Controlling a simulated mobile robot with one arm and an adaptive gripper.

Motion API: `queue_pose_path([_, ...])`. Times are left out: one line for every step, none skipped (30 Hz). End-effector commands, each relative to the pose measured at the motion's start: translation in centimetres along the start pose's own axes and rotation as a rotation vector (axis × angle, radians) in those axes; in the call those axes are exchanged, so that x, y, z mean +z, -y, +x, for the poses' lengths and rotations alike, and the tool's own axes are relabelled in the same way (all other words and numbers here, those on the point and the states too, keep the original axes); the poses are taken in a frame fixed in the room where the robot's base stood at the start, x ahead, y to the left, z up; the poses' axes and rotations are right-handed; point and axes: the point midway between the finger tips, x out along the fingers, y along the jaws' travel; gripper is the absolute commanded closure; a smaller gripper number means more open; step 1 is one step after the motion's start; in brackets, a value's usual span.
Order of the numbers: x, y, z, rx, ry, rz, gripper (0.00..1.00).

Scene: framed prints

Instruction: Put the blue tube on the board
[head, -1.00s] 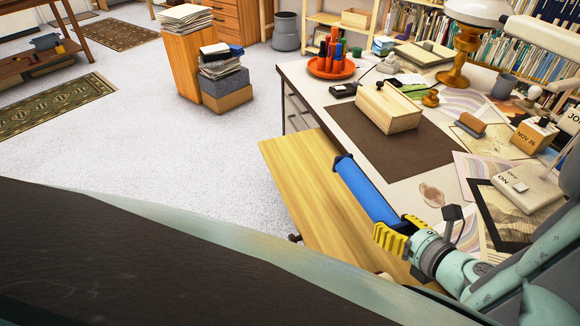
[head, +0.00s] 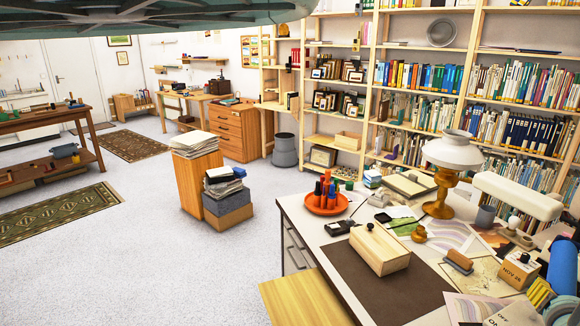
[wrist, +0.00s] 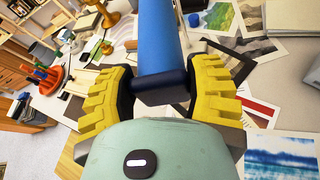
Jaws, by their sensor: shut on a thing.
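The blue tube (head: 564,268) with dark end caps is at the right edge of the head view, near upright and partly cut off. In the wrist view the tube (wrist: 158,38) stands between the yellow fingers of my gripper (wrist: 160,92), its dark lower cap between them. My gripper is shut on it; one yellow finger (head: 540,293) shows in the head view. The tube is held up over the right part of the desk. The board, a pale wooden slab (head: 303,299), sticks out at the desk's left front, bare where visible; its near part is cut off.
The desk (head: 318,238) carries a wooden box (head: 379,251) on a dark mat (head: 415,290), an orange tray (head: 327,206) of markers, a lamp (head: 450,160) and several prints. Stacked papers (head: 226,185) stand on the floor left. Open carpet lies left of the desk.

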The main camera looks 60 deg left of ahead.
Motion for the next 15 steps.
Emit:
queue_pose_path([2.1, 0.4, -0.7, -0.045, 0.015, 0.018, 0.88])
queue_pose_path([2.7, 0.9, -1.0, -0.074, 0.021, 0.031, 0.88])
queue_pose_path([3.5, 1.6, -1.4, -0.112, 0.027, 0.048, 0.88])
queue_pose_path([4.1, 2.1, -1.8, -0.14, 0.032, 0.057, 0.88])
queue_pose_path([4.7, 2.5, -2.1, -0.168, 0.039, 0.069, 0.88])
queue_pose_path([5.5, 3.1, -2.5, -0.204, 0.048, 0.084, 0.88])
queue_pose_path([6.1, 3.4, -2.9, -0.22, 0.05, 0.091, 0.88])
queue_pose_path([6.5, 3.2, -3.0, -0.215, 0.046, 0.087, 0.88])
queue_pose_path([7.1, 3.0, -3.3, -0.213, 0.045, 0.086, 0.88])
queue_pose_path([7.6, 2.9, -3.5, -0.213, 0.044, 0.086, 0.88])
queue_pose_path([8.1, 2.8, -3.7, -0.213, 0.044, 0.085, 0.88])
queue_pose_path([8.7, 2.7, -3.9, -0.213, 0.044, 0.085, 0.88])
queue_pose_path([9.3, 2.5, -4.2, -0.214, 0.044, 0.085, 0.88])
queue_pose_path([9.9, 2.4, -4.4, -0.214, 0.044, 0.084, 0.88])
queue_pose_path([10.8, 2.2, -4.8, -0.214, 0.044, 0.084, 0.88])
